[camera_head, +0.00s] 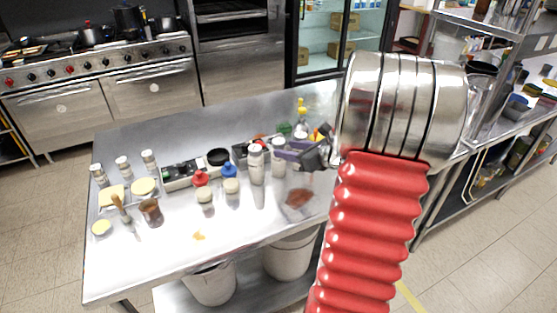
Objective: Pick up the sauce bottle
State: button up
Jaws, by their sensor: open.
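Several bottles stand on the steel table (130,250), and I cannot tell for sure which is the sauce bottle. A tall white bottle (257,166) stands upright near the middle, with a second white bottle (279,164) just right of it. A bottle with a yellow top (302,112) stands farther back. Small jars with a red top (201,179) and a blue top (229,171) stand to the left. My gripper (312,153) is open at the table's right, just right of the second white bottle; my arm partly hides it. Contact with anything is unclear.
White shakers (122,166), a brown cup (151,212), a black-topped jar (218,157) and a condiment tray (180,176) crowd the left and middle. A reddish-brown patch (298,198) lies near the front. White buckets (212,286) stand below. The front left tabletop is mostly clear.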

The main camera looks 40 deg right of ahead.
aim_at(283, 147)
jog(key=shift+x, duration=2.6)
jog(key=shift+w+r, duration=0.1)
jog(key=shift+r, duration=0.05)
grip_shut()
